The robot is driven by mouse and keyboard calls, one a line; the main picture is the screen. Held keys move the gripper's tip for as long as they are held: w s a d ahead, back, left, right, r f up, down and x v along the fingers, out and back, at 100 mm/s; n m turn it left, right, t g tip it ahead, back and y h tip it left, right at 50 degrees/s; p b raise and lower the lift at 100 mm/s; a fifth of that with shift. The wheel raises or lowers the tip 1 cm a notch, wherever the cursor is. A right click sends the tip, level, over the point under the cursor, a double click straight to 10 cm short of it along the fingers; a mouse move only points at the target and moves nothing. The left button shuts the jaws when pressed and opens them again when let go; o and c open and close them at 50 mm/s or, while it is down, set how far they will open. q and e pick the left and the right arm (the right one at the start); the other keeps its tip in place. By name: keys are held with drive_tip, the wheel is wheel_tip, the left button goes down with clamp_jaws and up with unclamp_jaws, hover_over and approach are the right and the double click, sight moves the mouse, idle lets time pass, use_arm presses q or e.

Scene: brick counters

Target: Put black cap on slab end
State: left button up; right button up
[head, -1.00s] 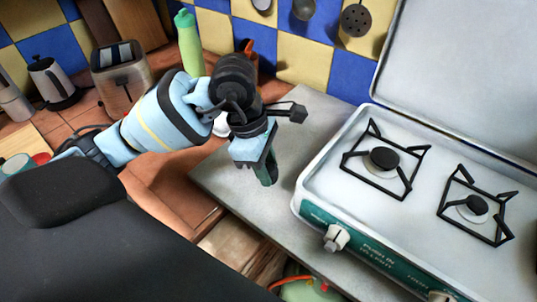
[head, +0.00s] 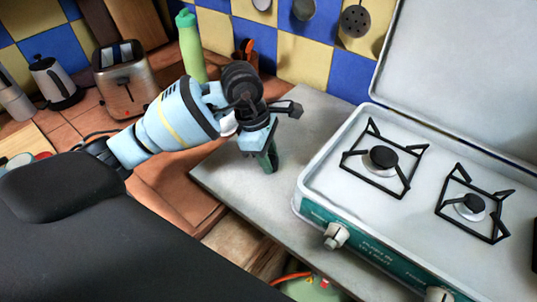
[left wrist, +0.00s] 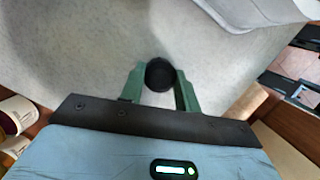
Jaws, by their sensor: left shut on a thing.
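The black cap (left wrist: 159,74) is a round dark disc between the green fingertips of my left gripper (left wrist: 160,85) in the left wrist view. My left gripper (head: 268,160) is shut on it. In the head view the gripper points down over the left end of the grey slab (head: 225,180), left of the stove, and the cap is hidden by the fingers. I cannot tell whether the cap touches the slab. My right gripper is not in view.
A camping stove (head: 325,200) with its lid up stands on the slab to the right. A green bottle (head: 191,48), a toaster (head: 126,78) and a kettle (head: 54,82) stand on the brick counter behind. A green gas bottle (head: 312,289) is below the slab's front edge.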

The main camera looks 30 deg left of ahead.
use_arm(q)
drive_tip(key=shift+f, duration=0.15)
drive_tip(key=o, duration=0.9)
drive_tip(key=shift+o, duration=0.2)
drive_tip(key=v, duration=1.2)
